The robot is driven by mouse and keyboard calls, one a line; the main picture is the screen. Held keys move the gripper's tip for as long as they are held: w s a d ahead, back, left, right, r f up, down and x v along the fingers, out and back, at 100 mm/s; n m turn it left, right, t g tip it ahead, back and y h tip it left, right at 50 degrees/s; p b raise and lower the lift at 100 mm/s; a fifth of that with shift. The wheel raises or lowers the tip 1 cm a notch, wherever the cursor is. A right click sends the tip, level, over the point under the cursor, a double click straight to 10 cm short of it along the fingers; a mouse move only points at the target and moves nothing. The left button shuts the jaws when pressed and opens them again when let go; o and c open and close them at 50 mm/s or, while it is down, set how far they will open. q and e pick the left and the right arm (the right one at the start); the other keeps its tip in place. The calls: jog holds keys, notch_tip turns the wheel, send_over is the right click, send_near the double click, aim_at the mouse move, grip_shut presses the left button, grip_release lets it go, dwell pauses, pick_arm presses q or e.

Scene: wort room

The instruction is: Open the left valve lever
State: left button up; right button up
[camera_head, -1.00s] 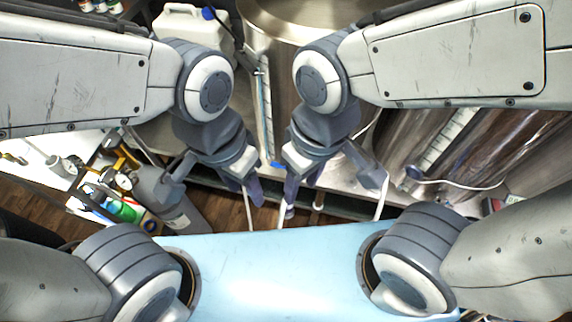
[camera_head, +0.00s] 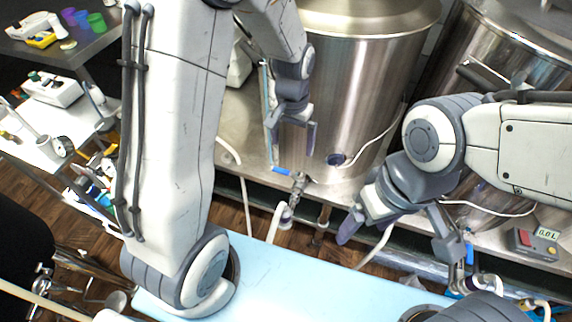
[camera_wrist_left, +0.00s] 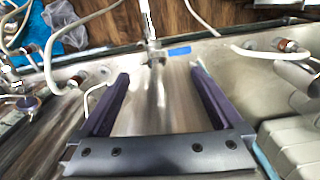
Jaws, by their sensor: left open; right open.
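The left valve lever (camera_head: 282,171) is a short blue handle on a metal valve (camera_head: 298,184) at the foot of the left steel tank (camera_head: 352,105). My left gripper (camera_head: 293,146) is open and empty, just above the lever in the head view. In the left wrist view the blue lever (camera_wrist_left: 180,51) lies crosswise just beyond my open left fingertips (camera_wrist_left: 160,72), apart from them. My right gripper (camera_head: 397,243) is open and empty, low in front of the bench edge. Another blue-marked fitting (camera_head: 468,254) shows at the lower right.
A white hose (camera_head: 278,218) hangs below the valve. A second steel tank (camera_head: 510,60) stands at the right, with a small display box (camera_head: 534,243) near it. A light blue surface (camera_head: 290,285) lies in front. A cart with gauges (camera_head: 62,146) is at the left.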

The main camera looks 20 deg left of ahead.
pick_arm(q)
jog(key=n, duration=0.1)
send_near(281, 170)
notch_tip(281, 170, down, 8)
jog(key=shift+w+d+r+b, duration=0.1)
jog(key=shift+w+d+b, duration=0.05)
jog(key=shift+b, duration=0.8)
pick_arm(e)
notch_tip(281, 170, down, 3)
jog(key=shift+r, duration=0.1)
pick_arm(q)
jog(key=shift+c, duration=0.3)
grip_shut()
